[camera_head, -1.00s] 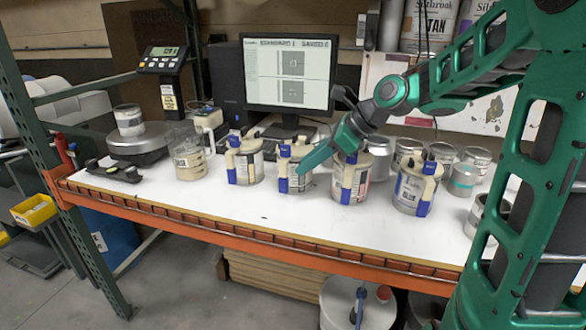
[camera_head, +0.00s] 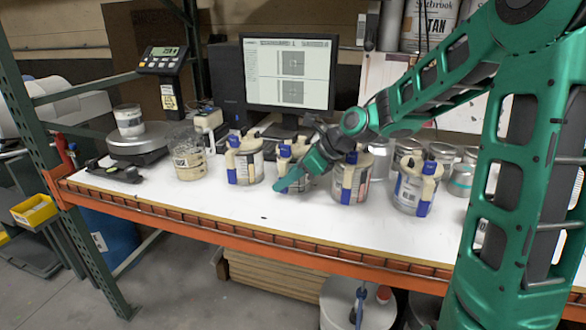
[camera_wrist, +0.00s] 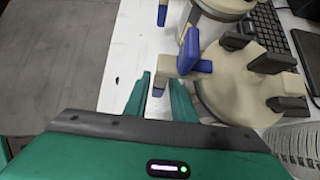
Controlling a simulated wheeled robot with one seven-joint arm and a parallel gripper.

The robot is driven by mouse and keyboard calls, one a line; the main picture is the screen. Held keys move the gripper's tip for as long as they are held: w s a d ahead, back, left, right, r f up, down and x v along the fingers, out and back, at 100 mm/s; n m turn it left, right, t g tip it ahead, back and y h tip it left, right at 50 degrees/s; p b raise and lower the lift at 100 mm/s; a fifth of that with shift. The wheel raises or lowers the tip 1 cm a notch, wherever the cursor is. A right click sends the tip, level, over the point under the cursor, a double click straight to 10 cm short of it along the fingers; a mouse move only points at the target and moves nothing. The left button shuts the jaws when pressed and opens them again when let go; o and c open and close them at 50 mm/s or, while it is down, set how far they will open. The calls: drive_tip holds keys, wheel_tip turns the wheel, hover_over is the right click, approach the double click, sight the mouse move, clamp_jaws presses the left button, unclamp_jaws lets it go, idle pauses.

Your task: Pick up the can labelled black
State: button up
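Several cans with cream lids and blue-tipped clamps stand in a row on the white bench. I cannot read "black" on any label. My gripper (camera_head: 280,187) is low in front of the second can from the left (camera_head: 284,152), hiding much of its front. A can with a cream lid (camera_wrist: 225,80) is just ahead and to the right. Its cream handle block (camera_wrist: 183,66) with a blue piece is close to the fingertips, and I cannot tell whether they touch.
Other clamped cans stand left (camera_head: 244,160), right (camera_head: 350,181) and far right (camera_head: 412,188). A monitor (camera_head: 289,75), keyboard (camera_wrist: 268,25) and scale (camera_head: 138,141) are behind or left. The bench (camera_head: 200,205) is clear along its orange front edge.

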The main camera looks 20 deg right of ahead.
drive_tip(key=shift+w+a+f, duration=0.2)
drive_tip(key=shift+a+f, duration=0.05)
drive_tip(key=shift+f, duration=0.1)
clamp_jaws()
drive_tip(key=shift+r, duration=0.1)
idle(1.1)
